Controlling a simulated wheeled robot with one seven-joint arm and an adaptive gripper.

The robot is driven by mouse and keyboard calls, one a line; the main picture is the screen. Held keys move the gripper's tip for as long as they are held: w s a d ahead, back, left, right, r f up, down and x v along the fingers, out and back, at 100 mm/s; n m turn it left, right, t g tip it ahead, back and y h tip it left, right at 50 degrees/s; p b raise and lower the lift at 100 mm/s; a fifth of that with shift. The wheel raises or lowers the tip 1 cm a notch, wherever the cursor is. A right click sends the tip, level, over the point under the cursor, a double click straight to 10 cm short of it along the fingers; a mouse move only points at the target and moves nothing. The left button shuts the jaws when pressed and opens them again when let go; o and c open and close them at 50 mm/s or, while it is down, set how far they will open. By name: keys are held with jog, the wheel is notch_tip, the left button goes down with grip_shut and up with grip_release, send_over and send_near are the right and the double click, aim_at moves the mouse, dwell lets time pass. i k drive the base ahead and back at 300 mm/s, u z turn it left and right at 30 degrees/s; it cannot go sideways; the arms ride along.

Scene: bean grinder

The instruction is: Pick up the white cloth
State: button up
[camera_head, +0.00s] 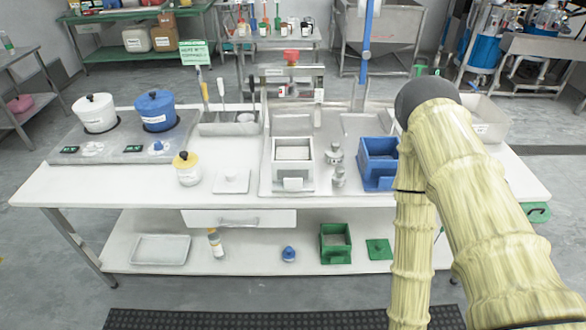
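I cannot clearly make out a white cloth in the head view. A flat white square piece (231,181) with a small raised part on top lies on the white worktable (100,190), left of the white box (293,160); it looks more like a lid than a cloth. A flat white tray (160,249) lies on the lower shelf. My arm, in a pale yellow ribbed cover, fills the right side and hides part of the table there. My gripper is not in view.
Left on the table stand a white pot (95,113), a blue pot (156,110) and a yellow-lidded jar (188,170). A blue box (377,160) stands by my arm. A green box (335,243) is on the lower shelf. The table's front left is clear.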

aim_at(283, 153)
jog(key=k, duration=1)
jog(key=u, duration=0.85)
jog(key=i, duration=1.6)
jog(key=z, duration=0.9)
